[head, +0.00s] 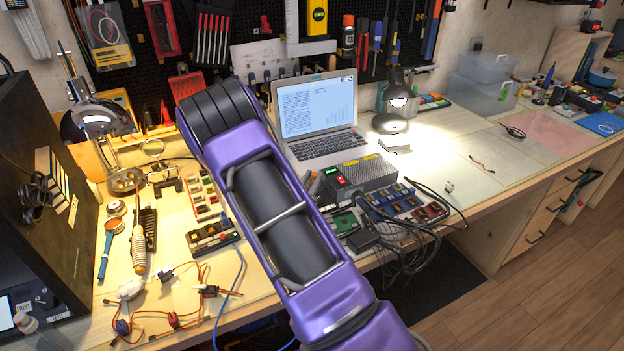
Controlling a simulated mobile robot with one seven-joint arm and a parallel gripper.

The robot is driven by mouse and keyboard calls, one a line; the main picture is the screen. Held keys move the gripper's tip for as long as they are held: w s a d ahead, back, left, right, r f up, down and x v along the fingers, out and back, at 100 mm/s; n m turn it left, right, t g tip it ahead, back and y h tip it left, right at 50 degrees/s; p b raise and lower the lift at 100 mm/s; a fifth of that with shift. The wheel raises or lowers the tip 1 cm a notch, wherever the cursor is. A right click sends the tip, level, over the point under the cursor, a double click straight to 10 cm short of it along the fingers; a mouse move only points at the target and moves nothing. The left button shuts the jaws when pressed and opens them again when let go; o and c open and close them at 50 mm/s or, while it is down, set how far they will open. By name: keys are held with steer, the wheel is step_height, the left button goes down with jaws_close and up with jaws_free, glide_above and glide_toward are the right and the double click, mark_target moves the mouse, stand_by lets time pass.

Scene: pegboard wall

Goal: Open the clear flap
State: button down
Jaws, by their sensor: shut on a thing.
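My purple arm crosses the middle of the head view, from the bottom edge up to a black ribbed joint at upper left. My gripper does not show; it may be hidden behind the arm. I cannot make out a clear flap. A grey box (372,176) with a lit red and green panel (338,181) stands just right of the arm, in front of the laptop. Its left end lies close to the arm's edge. Whether a flap sits on it is too small to tell.
An open laptop (316,110) stands behind the box, with a lit lamp (393,105) to its right. Loose black cables (415,240) and small modules crowd the bench front. Wires and tools lie at left. The bench right of the lamp (480,150) is mostly clear.

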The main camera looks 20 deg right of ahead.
mark_target(310, 182)
steer(key=shift+r, duration=0.2)
